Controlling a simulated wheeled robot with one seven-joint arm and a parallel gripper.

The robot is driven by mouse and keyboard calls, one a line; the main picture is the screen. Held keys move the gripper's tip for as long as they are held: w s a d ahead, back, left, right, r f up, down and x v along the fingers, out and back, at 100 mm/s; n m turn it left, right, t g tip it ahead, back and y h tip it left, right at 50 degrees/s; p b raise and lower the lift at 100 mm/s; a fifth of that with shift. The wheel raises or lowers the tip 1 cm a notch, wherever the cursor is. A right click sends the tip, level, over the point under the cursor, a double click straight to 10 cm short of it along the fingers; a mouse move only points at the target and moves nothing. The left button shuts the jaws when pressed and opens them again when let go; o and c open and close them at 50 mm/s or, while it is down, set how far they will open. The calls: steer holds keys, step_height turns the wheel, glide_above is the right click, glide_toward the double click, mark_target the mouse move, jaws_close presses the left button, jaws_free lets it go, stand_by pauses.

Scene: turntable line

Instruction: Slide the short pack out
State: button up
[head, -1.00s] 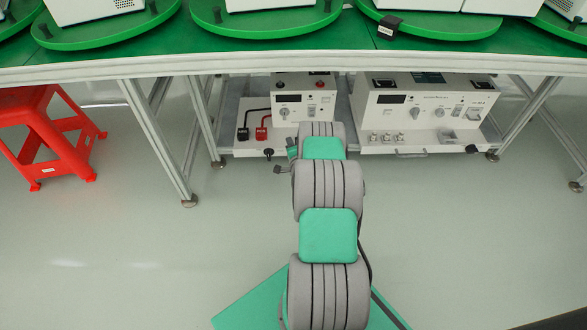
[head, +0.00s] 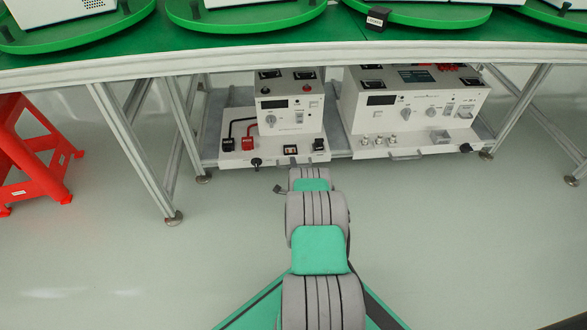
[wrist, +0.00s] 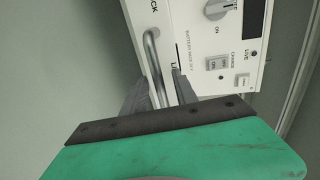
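The short pack (head: 288,115) is the smaller white instrument box on the left of the low shelf under the bench, with a dial, switches and red and black plugs. In the wrist view its labelled white face (wrist: 210,55) fills the upper middle, with a metal bar handle (wrist: 151,58) along it. My gripper (wrist: 157,92) is open, with one finger on each side of the handle's near end. A gap shows between the handle and the right finger; contact on the left side is unclear. In the head view my arm's wrist hides most of the gripper.
A longer white pack (head: 415,110) stands to the right on the same shelf (head: 340,145), with a small gap between them. Metal bench legs (head: 140,150) flank the shelf. A red stool (head: 30,150) stands at left. The floor in front is clear.

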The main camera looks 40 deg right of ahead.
jaws_close()
stand_by(1.3)
